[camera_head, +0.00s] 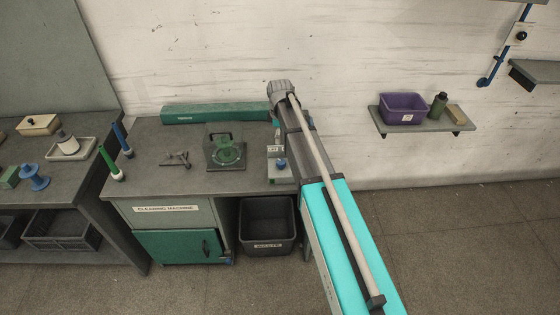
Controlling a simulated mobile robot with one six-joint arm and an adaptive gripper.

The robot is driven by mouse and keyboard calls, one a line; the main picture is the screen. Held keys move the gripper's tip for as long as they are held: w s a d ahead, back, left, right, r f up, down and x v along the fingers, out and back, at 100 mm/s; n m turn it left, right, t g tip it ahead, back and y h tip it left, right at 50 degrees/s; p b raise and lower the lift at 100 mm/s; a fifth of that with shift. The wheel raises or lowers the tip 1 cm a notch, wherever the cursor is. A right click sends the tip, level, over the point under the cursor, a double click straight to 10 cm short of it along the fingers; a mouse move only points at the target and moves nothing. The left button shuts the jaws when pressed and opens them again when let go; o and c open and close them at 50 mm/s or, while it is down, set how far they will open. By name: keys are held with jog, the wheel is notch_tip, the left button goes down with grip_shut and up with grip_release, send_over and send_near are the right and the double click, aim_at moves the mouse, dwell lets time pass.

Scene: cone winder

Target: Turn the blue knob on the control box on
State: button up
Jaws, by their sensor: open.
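The control box (281,176) is a small grey box at the right end of the machine's worktop, close beside my arm. A blue knob (281,163) sits on its face. The knob is too small for me to tell which way it points. A pale plate with a dark mark stands just behind the knob. My arm reaches up from the lower right and passes along the right side of the box. I cannot make out my gripper; the arm's links seem to hide it.
The grey worktop (185,184) bears a green-dialled device (225,150), a small grey tool (177,160) and a long green box (215,113). A dark bin (267,222) stands below. A wall shelf (423,126) holds a purple tub (403,108). Floor at right is clear.

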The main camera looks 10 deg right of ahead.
aim_at(280, 161)
jog(key=shift+f, duration=0.15)
notch_tip(280, 161, down, 14)
jog(key=b, duration=1.3)
jog(key=shift+r+b, duration=0.25)
jog(key=shift+b, duration=0.1)
jog(key=c, duration=1.1)
